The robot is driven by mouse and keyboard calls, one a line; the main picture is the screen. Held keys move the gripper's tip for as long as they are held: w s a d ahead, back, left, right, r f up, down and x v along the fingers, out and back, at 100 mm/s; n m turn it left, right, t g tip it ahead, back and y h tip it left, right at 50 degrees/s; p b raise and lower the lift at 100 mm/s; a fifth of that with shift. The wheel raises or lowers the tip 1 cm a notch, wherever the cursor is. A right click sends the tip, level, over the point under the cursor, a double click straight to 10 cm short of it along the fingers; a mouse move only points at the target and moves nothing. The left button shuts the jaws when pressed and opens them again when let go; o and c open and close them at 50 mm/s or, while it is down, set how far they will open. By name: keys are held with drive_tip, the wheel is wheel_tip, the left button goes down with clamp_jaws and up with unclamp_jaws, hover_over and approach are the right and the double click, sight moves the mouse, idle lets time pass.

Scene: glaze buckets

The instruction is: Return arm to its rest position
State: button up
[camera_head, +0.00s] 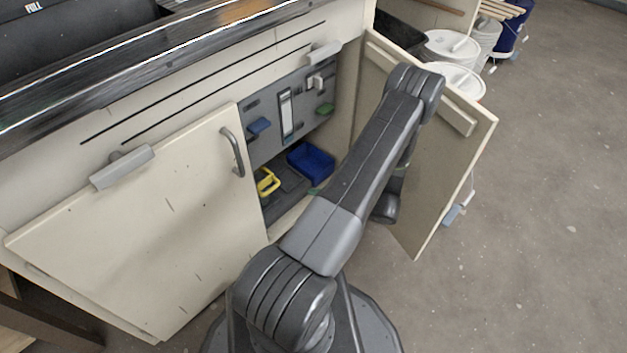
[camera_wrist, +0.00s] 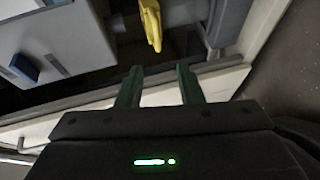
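My arm reaches out over the floor toward the cabinet's open right door (camera_head: 455,150) in the head view. Its far end is bent down, and the gripper is hidden there behind the arm. In the wrist view my gripper (camera_wrist: 158,72) shows two dark green fingers, apart, with nothing between them. Beyond the fingertips is a yellow item (camera_wrist: 152,24), apart from them. The same view shows a pale edge running across beneath the fingers.
The cabinet's left door (camera_head: 150,210) is nearly closed. Inside are a blue bin (camera_head: 311,163), a yellow-handled item (camera_head: 267,182) and a grey panel with small fittings. White buckets (camera_head: 452,48) stand behind the right door. The floor (camera_head: 550,220) at right is clear.

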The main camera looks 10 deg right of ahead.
sight(273, 189)
drive_tip(key=b+x, duration=0.1)
drive_tip(key=x, duration=0.3)
drive_tip(key=b+x, duration=0.1)
drive_tip(key=x, duration=0.4)
drive_tip(key=r+b+x, duration=0.1)
drive_tip(key=x, duration=0.3)
drive_tip(key=shift+w+a, duration=0.25)
drive_tip(key=shift+a, duration=0.1)
drive_tip(key=shift+f, duration=0.1)
